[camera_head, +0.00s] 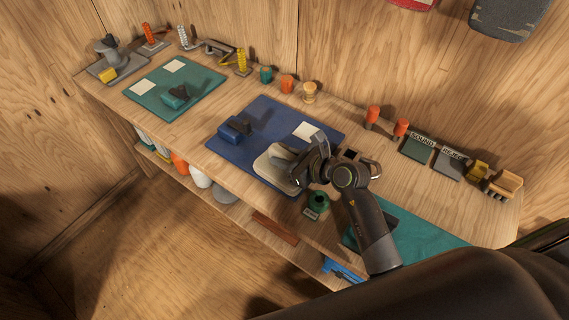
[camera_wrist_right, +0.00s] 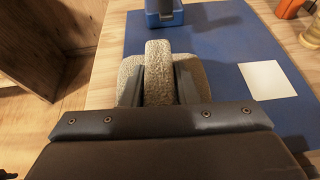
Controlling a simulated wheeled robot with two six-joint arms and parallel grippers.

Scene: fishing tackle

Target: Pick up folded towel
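The folded towel (camera_head: 267,168) is a cream, thick cloth lying on the front part of the blue mat (camera_head: 262,122) on the bench. My right gripper (camera_head: 298,172) is over the towel's right side in the head view. In the right wrist view its two fingers (camera_wrist_right: 159,88) stand on either side of a raised fold of the towel (camera_wrist_right: 158,60) and press against it; more towel bulges outside both fingers. The towel still appears to lie on the mat. My left gripper is not in view.
A blue block-like item (camera_head: 235,128) and a white card (camera_head: 306,131) lie on the blue mat. A green spool (camera_head: 318,201) stands near the bench's front edge beside my right arm. A teal mat (camera_head: 174,88) lies left; small tackle items line the back.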

